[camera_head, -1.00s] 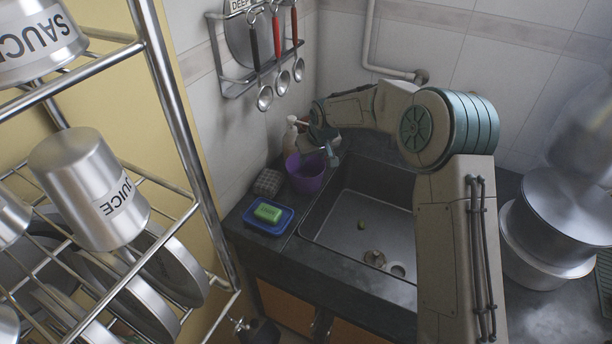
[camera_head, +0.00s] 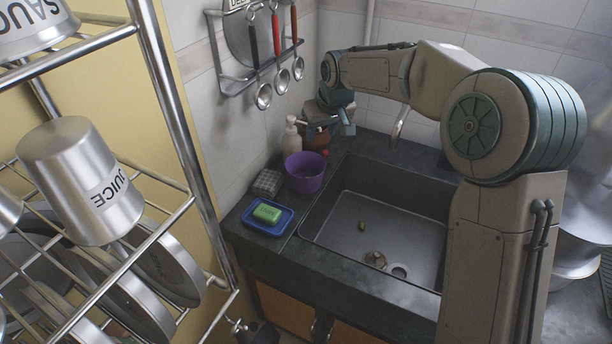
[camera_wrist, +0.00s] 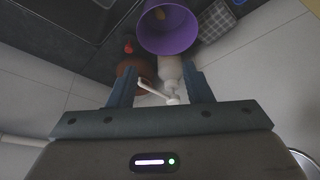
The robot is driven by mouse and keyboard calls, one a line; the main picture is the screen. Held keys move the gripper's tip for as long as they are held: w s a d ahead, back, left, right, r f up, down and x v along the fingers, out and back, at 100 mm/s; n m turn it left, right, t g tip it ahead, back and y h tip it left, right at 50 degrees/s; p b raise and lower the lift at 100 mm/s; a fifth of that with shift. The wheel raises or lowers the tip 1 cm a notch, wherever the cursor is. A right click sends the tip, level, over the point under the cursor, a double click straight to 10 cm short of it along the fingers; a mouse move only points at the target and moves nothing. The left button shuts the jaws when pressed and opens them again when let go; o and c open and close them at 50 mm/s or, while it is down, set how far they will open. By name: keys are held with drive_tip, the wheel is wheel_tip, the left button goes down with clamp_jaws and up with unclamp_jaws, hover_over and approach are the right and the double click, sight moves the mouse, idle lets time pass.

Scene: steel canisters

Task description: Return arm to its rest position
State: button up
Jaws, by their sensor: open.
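My arm arches over the right side of the sink in the head view. My gripper (camera_head: 335,121) hangs above the counter's back corner, behind the purple cup. In the wrist view my gripper (camera_wrist: 160,88) shows two blue fingers spread apart with nothing held between them. A white pump bottle (camera_wrist: 170,70) shows beyond the fingers, its nozzle in line with the gap. A reddish-brown pot (camera_wrist: 136,68) is beside it, partly behind the left finger. The bottle (camera_head: 291,136) also shows in the head view, standing left of my gripper and apart from it.
The purple cup (camera_head: 305,173), a grey checkered sponge (camera_head: 267,183) and a blue tray (camera_head: 247,217) with green soap (camera_head: 267,213) sit left of the sink (camera_head: 385,235). Ladles (camera_head: 264,97) hang on the wall. A wire rack (camera_head: 165,85) with steel canisters (camera_head: 82,180) stands left.

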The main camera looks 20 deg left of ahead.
drive_tip(key=shift+d, duration=0.1)
drive_tip(key=s+d+r+m+h, duration=0.1)
drive_tip(key=s+d+r+m, duration=0.1)
drive_tip(key=s+d, duration=0.55)
drive_tip(key=s+d+r+m+h, duration=0.15)
drive_tip(key=s+d, duration=0.35)
drive_tip(key=d, duration=0.6)
drive_tip(key=s+d+f+m, duration=0.1)
drive_tip(key=s+d+m, duration=0.1)
drive_tip(key=s+d, duration=0.3)
drive_tip(key=s+d+f+m, duration=0.2)
drive_tip(key=s+d, duration=0.4)
drive_tip(key=s, duration=0.7)
drive_tip(key=shift+s+g, duration=0.2)
drive_tip(key=shift+g, duration=0.1)
